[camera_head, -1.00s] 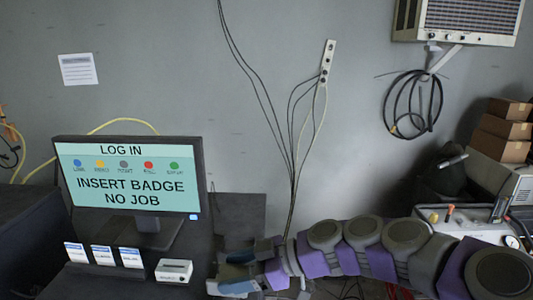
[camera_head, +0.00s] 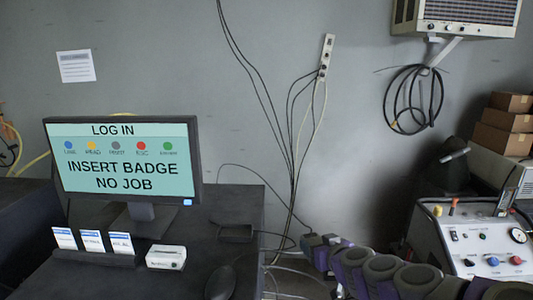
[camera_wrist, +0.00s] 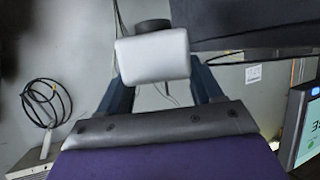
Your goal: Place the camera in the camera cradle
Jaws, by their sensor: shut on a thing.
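My gripper (camera_head: 310,243) is at the right of the desk in the head view, with my arm reaching in from the lower right. In the wrist view, the blue fingers of my gripper (camera_wrist: 155,75) are shut on a pale grey, rounded block that appears to be the camera (camera_wrist: 152,56). A dark round part shows behind the block. The held thing is hard to make out in the head view. I cannot clearly identify the camera cradle; a small dark flat unit (camera_head: 235,233) with a cable lies on the desk.
The black desk (camera_head: 205,220) bears a monitor (camera_head: 122,165), a card rack (camera_head: 92,257), a small white box (camera_head: 166,257) and a mouse (camera_head: 219,283). A control panel (camera_head: 475,240) with knobs and a gauge stands at the right. Cables hang on the wall behind my gripper.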

